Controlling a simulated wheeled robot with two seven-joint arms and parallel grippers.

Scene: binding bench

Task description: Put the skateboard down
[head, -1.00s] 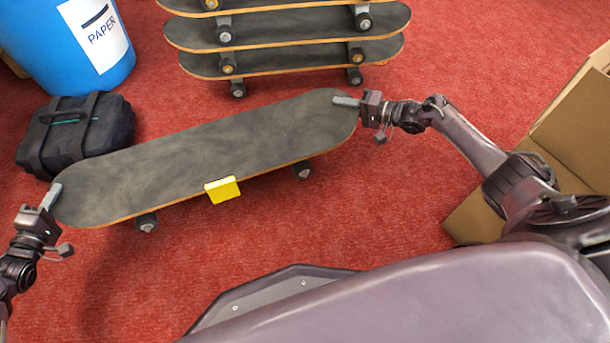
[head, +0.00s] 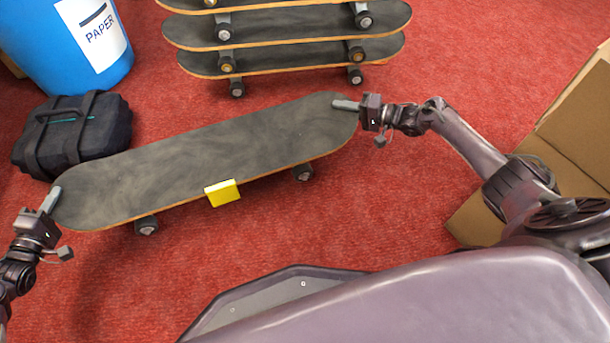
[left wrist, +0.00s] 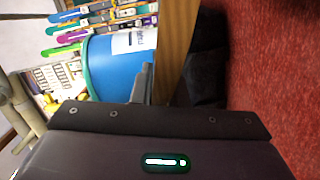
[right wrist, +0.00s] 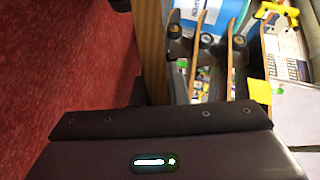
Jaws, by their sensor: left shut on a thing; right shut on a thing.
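The skateboard (head: 210,160) has a dark grey deck with a thin orange edge and a yellow tag (head: 222,193) on its near side. Its wheels show below the near edge. My left gripper (head: 52,198) is shut on its left end, and my right gripper (head: 348,105) is shut on its right end. The deck slants up to the right in the head view. The deck's edge fills part of the left wrist view (left wrist: 174,45) and of the right wrist view (right wrist: 153,50). Whether the wheels touch the carpet I cannot tell.
A stack of skateboards (head: 290,58) stands behind. A black bag (head: 75,140) sits close behind the board's left end, and a blue paper bin (head: 45,60) is at back left. A cardboard box (head: 570,130) is at right. Red carpet (head: 400,210) is clear in front and right.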

